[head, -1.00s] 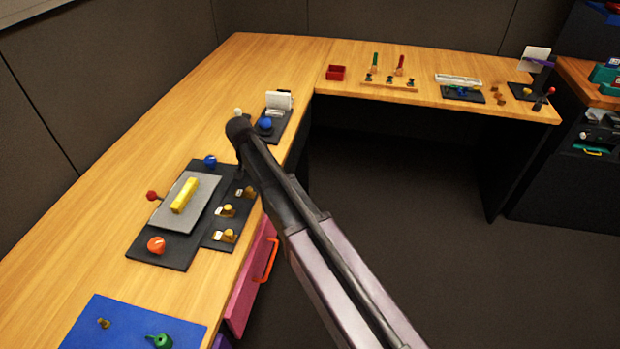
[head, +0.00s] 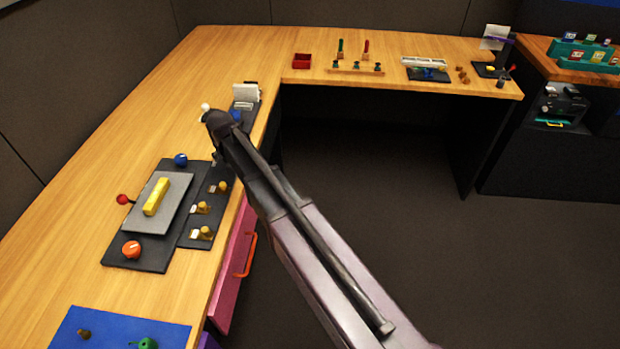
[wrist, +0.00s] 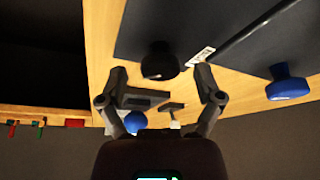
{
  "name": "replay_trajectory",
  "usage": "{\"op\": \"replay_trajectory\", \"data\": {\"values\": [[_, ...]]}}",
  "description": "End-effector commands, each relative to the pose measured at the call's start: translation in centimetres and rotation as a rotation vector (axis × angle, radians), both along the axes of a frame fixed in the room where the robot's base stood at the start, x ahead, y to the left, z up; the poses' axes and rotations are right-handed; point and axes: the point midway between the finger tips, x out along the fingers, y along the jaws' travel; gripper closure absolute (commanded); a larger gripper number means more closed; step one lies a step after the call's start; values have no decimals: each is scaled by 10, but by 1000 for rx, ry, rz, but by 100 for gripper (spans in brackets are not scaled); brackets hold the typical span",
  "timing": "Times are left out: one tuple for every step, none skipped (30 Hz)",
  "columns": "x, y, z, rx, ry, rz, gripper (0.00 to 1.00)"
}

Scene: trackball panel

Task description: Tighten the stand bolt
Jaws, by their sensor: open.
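I cannot tell for certain which part is the stand bolt. In the head view, a small dark stand (head: 245,104) with a white card and a blue knob (head: 236,116) lies just beyond my gripper (head: 217,122), partly hidden by it. My gripper is over the left desk, past the far end of the dark panel. In the wrist view my gripper (wrist: 160,84) is open, its fingers wide apart. A dark round knob (wrist: 160,62) shows between and beyond the fingertips, and nothing is held. A blue ball-like part (wrist: 135,121) shows lower, partly hidden by the gripper.
The dark panel (head: 117,251) carries a grey plate, a yellow bar, an orange knob (head: 131,250), a red-tipped lever and several yellow knobs. A pink drawer (head: 228,275) stands out below. A red box (head: 301,61) and small fixtures stand on the far desk.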

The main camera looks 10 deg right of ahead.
Motion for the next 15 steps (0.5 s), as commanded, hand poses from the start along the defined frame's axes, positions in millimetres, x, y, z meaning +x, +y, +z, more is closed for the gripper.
{"op": "replay_trajectory", "data": {"values": [[0, -1, 0, 0, 0, 25, 15], [0, -1, 0, 0, 0, 41, 15], [0, -1, 0, 1, -1, 64, 15], [0, -1, 0, 0, 0, 81, 15], [0, -1, 0, -1, 0, 98, 15], [0, -1, 0, 0, 0, 120, 15], [0, -1, 0, 0, 0, 138, 15], [0, -1, 0, 0, 0, 155, 15], [0, -1, 0, 0, 0, 178, 15], [0, -1, 0, 1, 0, 194, 15], [0, -1, 0, 0, 0, 211, 15], [1, -2, 0, -1, 0, 235, 15], [1, -2, 0, 0, 0, 250, 15], [1, -2, 0, 1, 0, 268, 15], [1, -2, 0, 0, 0, 290, 15]]}}
